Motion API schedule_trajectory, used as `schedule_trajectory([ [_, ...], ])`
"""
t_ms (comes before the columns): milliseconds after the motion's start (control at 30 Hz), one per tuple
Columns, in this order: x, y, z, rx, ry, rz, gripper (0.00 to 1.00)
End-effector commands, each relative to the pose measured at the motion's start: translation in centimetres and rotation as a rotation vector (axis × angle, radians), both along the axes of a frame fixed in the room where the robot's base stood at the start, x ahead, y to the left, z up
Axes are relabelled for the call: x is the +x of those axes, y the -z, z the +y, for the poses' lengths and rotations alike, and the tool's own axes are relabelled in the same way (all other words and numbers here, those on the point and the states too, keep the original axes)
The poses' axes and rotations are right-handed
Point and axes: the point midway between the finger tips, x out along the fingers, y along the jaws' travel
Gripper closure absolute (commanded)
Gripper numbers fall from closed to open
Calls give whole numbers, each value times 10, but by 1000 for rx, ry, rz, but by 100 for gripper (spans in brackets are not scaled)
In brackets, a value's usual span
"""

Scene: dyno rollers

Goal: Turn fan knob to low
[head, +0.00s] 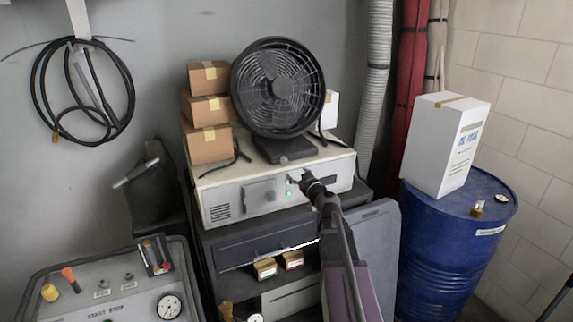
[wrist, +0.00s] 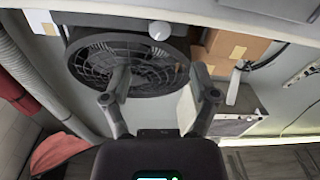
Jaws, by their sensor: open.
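A black round fan (head: 278,88) stands on top of a cream equipment box (head: 235,190). The fan shows upside down in the wrist view (wrist: 125,68). My gripper (head: 297,178) is in front of the box's front panel, below the fan base. In the wrist view my gripper (wrist: 160,75) has its two fingers spread, with nothing between them. The knob appears beyond the fingertips, apart from them.
Stacked cardboard boxes (head: 207,108) stand left of the fan, with a white box (head: 329,110) at its right. A blue drum (head: 450,240) carrying a large white box (head: 445,145) stands at the right. A control panel (head: 110,297) is at the lower left.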

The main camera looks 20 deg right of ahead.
Motion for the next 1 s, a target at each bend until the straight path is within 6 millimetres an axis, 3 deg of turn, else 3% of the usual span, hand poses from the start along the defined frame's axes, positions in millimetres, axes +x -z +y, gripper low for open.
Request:
schedule_trajectory([
  [200,38,0,2,0,-2,0,23],
  [500,74,0,5,0,-1,0,23],
  [1000,83,0,6,0,0,0,23],
])
